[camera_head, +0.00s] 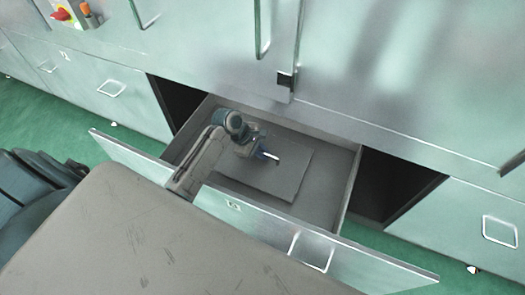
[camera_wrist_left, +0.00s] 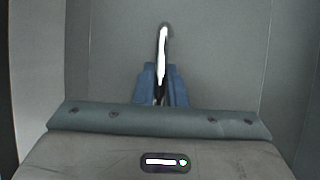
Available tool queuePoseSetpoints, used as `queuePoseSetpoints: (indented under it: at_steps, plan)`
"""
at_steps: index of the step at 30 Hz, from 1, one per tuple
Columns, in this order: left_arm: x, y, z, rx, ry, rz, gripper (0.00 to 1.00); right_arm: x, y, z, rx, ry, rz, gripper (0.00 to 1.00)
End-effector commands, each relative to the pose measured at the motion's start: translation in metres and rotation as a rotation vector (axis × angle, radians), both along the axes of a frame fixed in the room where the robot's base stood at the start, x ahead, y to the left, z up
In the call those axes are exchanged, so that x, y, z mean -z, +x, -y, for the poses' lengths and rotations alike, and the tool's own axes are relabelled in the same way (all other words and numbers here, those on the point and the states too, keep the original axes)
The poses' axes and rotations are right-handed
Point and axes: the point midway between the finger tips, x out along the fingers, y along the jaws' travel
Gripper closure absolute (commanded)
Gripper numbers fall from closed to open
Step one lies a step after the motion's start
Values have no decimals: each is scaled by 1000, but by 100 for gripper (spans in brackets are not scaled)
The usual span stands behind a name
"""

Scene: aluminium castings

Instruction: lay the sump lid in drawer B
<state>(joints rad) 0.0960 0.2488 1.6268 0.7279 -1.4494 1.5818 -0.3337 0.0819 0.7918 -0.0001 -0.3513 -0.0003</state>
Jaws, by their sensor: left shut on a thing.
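The sump lid (camera_head: 290,180) is a flat grey rectangular plate inside the open drawer (camera_head: 347,195). It looks about level; I cannot tell whether it touches the drawer floor. My left gripper (camera_head: 266,155) reaches over the drawer front and is shut at a thin bright bar on the lid. In the left wrist view, my left gripper (camera_wrist_left: 161,95) has its blue fingers closed around this bar, and the lid's grey face (camera_wrist_left: 215,70) fills much of the background. The drawer front has a small label (camera_head: 233,206), too small to read. My right gripper is not in view.
Dark open bays (camera_head: 395,185) lie on both sides of the drawer. Closed cabinet fronts with handles (camera_head: 500,231) stand farther left and right. An upper cabinet (camera_head: 400,75) overhangs the drawer's back. The drawer floor shows bare at the lid's right.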

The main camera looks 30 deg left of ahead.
Motion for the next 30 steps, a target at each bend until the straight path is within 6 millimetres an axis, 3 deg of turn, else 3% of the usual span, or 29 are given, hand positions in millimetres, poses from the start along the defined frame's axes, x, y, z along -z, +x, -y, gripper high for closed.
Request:
queuePoseSetpoints:
  at_steps: [14,15,18,30]
  plan:
    - [5,1,0,0,-1,5,100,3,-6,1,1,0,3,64]
    - [7,0,0,1,0,0,85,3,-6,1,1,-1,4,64]
    - [7,0,0,1,0,0,68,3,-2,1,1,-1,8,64]
    - [4,0,0,0,0,1,68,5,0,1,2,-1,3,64]
